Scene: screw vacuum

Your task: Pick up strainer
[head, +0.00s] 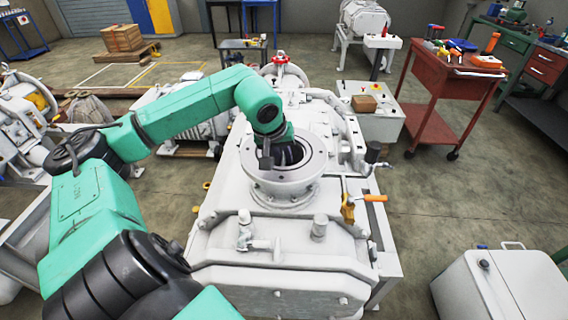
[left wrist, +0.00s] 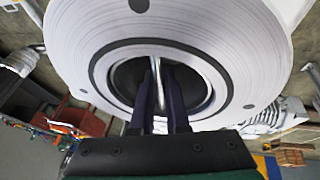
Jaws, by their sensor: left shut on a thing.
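The strainer (left wrist: 156,66) shows in the left wrist view as a thin pale metal bar in the dark round opening of the machine's flange. My left gripper (head: 286,158) reaches down from above into the flange (head: 262,188) on top of the white vacuum pump (head: 280,250). In the left wrist view its two dark fingers (left wrist: 158,85) stand on either side of the bar and are shut on it. The strainer's lower part is hidden inside the opening, and in the head view my gripper and the flange rim hide it. My right gripper is not in view.
An orange-handled valve (head: 350,207) and a short capped stub (head: 319,229) stand on the pump near the flange. A red tool cart (head: 455,85) is at the right, and a white box (head: 500,290) is at the lower right. Floor between them is clear.

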